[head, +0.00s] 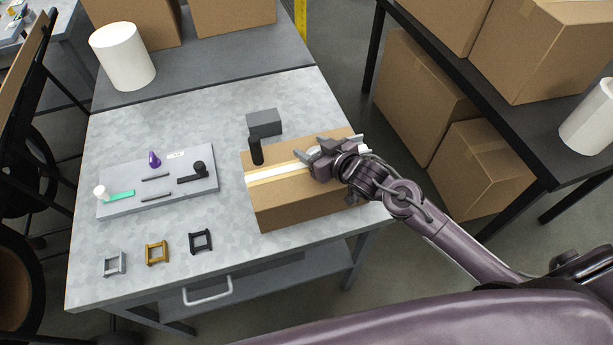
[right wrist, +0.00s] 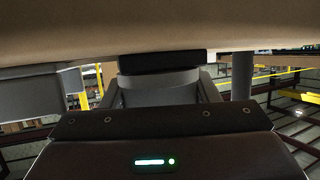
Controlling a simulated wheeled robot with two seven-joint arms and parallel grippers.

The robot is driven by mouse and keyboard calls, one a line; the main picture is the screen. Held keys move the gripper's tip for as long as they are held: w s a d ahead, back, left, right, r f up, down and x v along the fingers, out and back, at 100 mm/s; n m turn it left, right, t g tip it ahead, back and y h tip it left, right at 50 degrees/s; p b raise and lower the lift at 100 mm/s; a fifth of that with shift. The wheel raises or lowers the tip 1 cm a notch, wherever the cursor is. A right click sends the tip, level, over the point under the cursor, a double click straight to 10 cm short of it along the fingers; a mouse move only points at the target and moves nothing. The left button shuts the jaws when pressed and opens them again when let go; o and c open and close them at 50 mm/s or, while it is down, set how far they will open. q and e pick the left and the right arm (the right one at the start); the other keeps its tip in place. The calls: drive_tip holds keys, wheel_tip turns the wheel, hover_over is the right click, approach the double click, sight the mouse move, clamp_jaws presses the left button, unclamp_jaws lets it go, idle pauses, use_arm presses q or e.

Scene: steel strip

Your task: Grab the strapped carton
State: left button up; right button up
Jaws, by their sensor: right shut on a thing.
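The strapped carton (head: 300,206) is a brown box with a pale strap along its top. It is at the right side of the grey metal table (head: 230,260), and I cannot tell whether its underside touches the tabletop. My right gripper (head: 326,156) reaches in from the right and is shut on the carton at its strapped top, partly covering the strap. In the right wrist view the carton's brown surface (right wrist: 160,24) fills the top, close above my gripper (right wrist: 160,66). The exact contact of the fingertips is hidden. My left gripper is not in view.
A black upright piece (head: 256,150) stands by the carton's left end, with a grey block (head: 264,122) behind. A grey board (head: 130,201) with small parts lies left. Small frames, including a gold one (head: 157,252), sit in front. A dark shelf (head: 520,120) stands right.

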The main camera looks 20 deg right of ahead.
clamp_jaws()
drive_tip(key=shift+w+r, duration=0.15)
drive_tip(key=shift+r, duration=0.1)
